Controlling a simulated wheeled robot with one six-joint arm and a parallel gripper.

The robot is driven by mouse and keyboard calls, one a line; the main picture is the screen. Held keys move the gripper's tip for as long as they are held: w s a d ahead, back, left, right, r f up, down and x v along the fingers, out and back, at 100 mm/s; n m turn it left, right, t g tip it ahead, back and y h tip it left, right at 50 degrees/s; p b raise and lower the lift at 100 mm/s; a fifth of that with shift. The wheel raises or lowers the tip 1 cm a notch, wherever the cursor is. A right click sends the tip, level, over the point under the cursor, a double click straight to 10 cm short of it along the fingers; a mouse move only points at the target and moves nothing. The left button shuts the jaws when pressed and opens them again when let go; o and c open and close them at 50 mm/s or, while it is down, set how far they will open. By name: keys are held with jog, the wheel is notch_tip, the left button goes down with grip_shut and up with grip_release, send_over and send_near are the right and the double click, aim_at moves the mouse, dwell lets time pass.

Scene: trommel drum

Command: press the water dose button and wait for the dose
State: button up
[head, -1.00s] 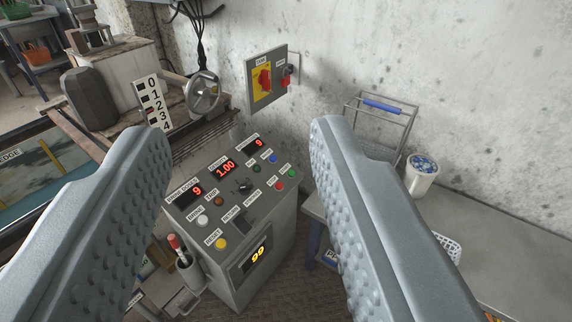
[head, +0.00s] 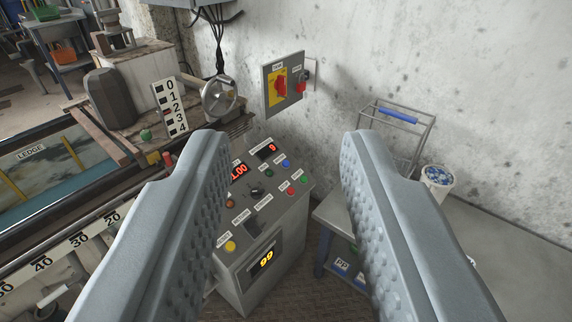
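The grey control console (head: 284,204) stands in the middle of the head view, with red number displays, a knob and small coloured buttons. A blue button (head: 285,164), a green button (head: 304,180), a red button (head: 291,191) and a yellow button (head: 230,246) show on it. The small labels are too blurred to tell which one is the water dose button. My gripper (head: 284,142) is open and empty. Its fingers frame the console in the picture, and the left finger hides part of the console's left side. No contact with a button is visible.
A wall box (head: 290,100) with a red and yellow switch is behind the console. A handwheel (head: 220,98) and a 0-to-4 scale board (head: 170,107) stand to the left. A grey bench (head: 490,240) with a white bucket (head: 437,180) is at the right.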

grip_shut()
dwell(1.5)
